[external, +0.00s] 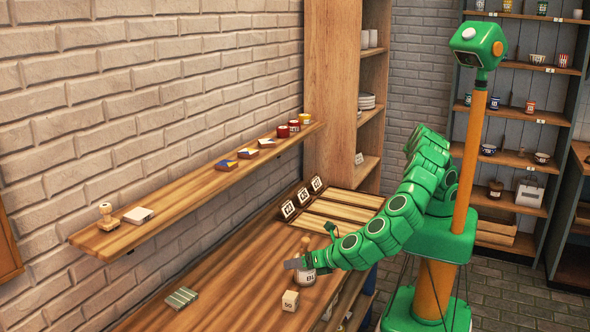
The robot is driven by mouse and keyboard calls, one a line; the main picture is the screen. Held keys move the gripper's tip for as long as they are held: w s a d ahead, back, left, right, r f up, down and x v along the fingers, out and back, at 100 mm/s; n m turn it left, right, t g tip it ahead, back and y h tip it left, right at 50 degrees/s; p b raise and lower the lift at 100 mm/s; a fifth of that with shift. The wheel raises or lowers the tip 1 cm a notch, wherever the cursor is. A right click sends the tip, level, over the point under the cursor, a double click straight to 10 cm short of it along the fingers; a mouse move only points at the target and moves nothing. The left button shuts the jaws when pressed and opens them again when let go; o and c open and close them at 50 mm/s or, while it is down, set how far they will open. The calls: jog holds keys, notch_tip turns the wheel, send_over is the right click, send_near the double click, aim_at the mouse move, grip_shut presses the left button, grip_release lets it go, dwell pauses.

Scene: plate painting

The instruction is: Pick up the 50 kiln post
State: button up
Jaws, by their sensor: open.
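A small pale block (290,301) stands upright on the wooden worktop, near its front edge. Its front face has a dark marking that looks like 50, but is too small to read surely. My gripper (291,263) is open, low over the worktop, just behind and above this block and apart from it. A small light pot with a dark band and a label (306,279) stands right by my gripper, which partly covers it. I cannot tell whether they touch.
A wooden tray with slots and several number cards (342,212) lies at the worktop's far end. Grey-green bars (181,298) lie at the left. A wall shelf (190,192) holds a stamp (106,216), tiles and cups. The worktop's middle left is clear.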

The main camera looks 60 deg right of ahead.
aim_at(286, 298)
jog(key=s+a+f+n, duration=0.1)
jog(key=f+n, duration=0.1)
jog(key=f, duration=0.1)
jog(key=s+a+f+n+y, duration=0.1)
jog(key=f+n, duration=0.1)
jog(key=f, duration=0.1)
jog(key=s+a+f+n+t, duration=0.1)
jog(key=s+f+n, duration=0.1)
jog(key=f, duration=0.1)
jog(key=shift+a+f+n+y, duration=0.1)
jog(key=shift+f+n+y, duration=0.1)
jog(key=shift+n+y, duration=0.2)
jog(key=shift+w+f, duration=0.25)
jog(key=shift+w, duration=0.05)
jog(key=shift+x, duration=3.5)
jog(key=shift+w+r, duration=0.1)
jog(key=shift+r, duration=0.1)
jog(key=c, duration=1.1)
jog(key=shift+c, duration=0.2)
